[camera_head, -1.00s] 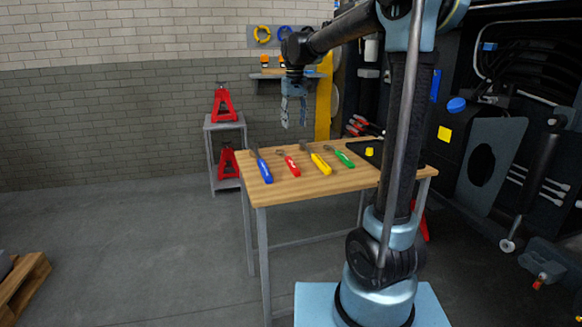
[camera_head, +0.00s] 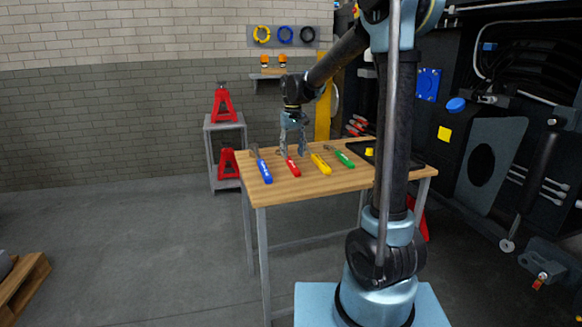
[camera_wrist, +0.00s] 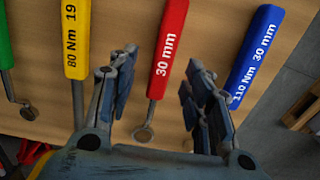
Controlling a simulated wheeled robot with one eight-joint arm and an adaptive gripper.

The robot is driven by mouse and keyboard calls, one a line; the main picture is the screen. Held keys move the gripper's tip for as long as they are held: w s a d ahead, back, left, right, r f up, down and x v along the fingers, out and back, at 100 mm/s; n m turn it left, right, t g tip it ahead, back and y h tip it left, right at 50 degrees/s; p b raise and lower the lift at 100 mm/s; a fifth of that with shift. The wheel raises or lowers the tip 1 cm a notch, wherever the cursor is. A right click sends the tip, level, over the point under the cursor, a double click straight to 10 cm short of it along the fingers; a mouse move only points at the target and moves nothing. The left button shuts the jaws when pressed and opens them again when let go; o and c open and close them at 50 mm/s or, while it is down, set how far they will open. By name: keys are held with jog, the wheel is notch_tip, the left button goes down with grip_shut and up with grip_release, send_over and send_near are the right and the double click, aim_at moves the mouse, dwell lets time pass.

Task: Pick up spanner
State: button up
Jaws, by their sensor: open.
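Several hand tools lie in a row on the wooden table (camera_head: 340,186). The spanner with a red handle (camera_head: 293,168) is marked "30 mm" in the wrist view (camera_wrist: 168,45), where its ring end shows too. My gripper (camera_head: 294,154) is open and points down over it. In the wrist view, my two fingers (camera_wrist: 160,60) stand on either side of the red spanner, with gaps to it. A blue-handled tool (camera_wrist: 258,50), marked "110 Nm 30 mm", lies right of it. A yellow-handled tool (camera_wrist: 76,40), marked "80 Nm 19", lies left, then a green-handled one (camera_wrist: 6,40).
A black tray (camera_head: 414,163) with a yellow piece (camera_head: 369,151) lies at the table's right. A grey stand (camera_head: 227,128) with red jack stands (camera_head: 222,106) is behind the table. Dark machinery (camera_head: 500,110) fills the right side. The floor at left is mostly clear.

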aim_at(292, 162)
jog(key=shift+a+f, duration=0.2)
jog(key=shift+f, duration=2.4)
grip_shut()
